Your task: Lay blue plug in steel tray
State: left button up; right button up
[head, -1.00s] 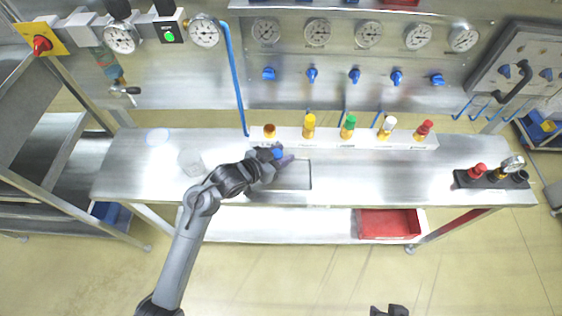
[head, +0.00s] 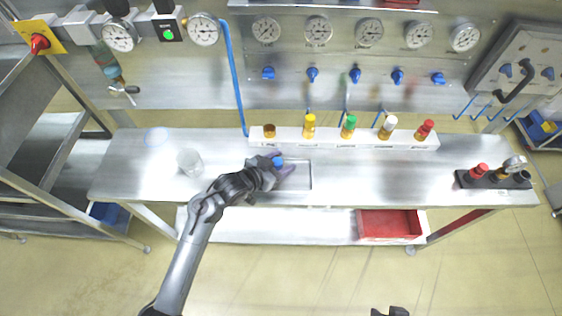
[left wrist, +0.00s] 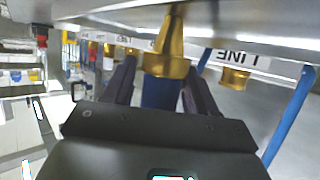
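The blue plug (head: 278,161) is between the fingers of my left gripper (head: 281,168), over the bench at the steel tray. In the left wrist view its blue body (left wrist: 160,93) sits between the two dark fingers (left wrist: 155,90), with its brass end (left wrist: 166,62) pointing away from my wrist. The steel tray (head: 310,176) is a shallow rectangle on the bench; my gripper and arm hide its left part. I cannot tell whether the plug touches the tray. A small part of my right gripper (head: 390,311) shows at the bottom edge; its fingers are unclear.
Behind the tray runs a white rail (head: 358,142) with a bare brass fitting (head: 269,131) and yellow, green, white and red-topped plugs. A clear beaker (head: 190,162) stands left of my arm. A black block (head: 492,180) with fittings is at right. The bench between is clear.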

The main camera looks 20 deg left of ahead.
pick_arm(q)
jog(key=shift+o, duration=0.3)
jog(key=shift+r, duration=0.2)
jog(key=shift+s+a+r, duration=0.15)
jog(key=shift+s+a, duration=0.05)
jog(key=shift+s, duration=0.15)
jog(key=p+v, duration=0.2)
jog(key=v, duration=0.9)
jog(key=s+f+n+g+y, duration=0.1)
jog(key=s+f+g+y, duration=0.1)
jog(key=s, duration=0.8)
jog(key=s+a+f+n+g+y, duration=0.1)
jog(key=s+f+n+g+y, duration=0.1)
jog(key=s+g, duration=0.4)
jog(key=s+f+y, duration=0.1)
jog(key=s+f, duration=0.1)
jog(key=s, duration=0.2)
jog(key=shift+s+a+y, duration=0.25)
jog(key=shift+s+y, duration=0.05)
jog(key=shift+f, duration=0.1)
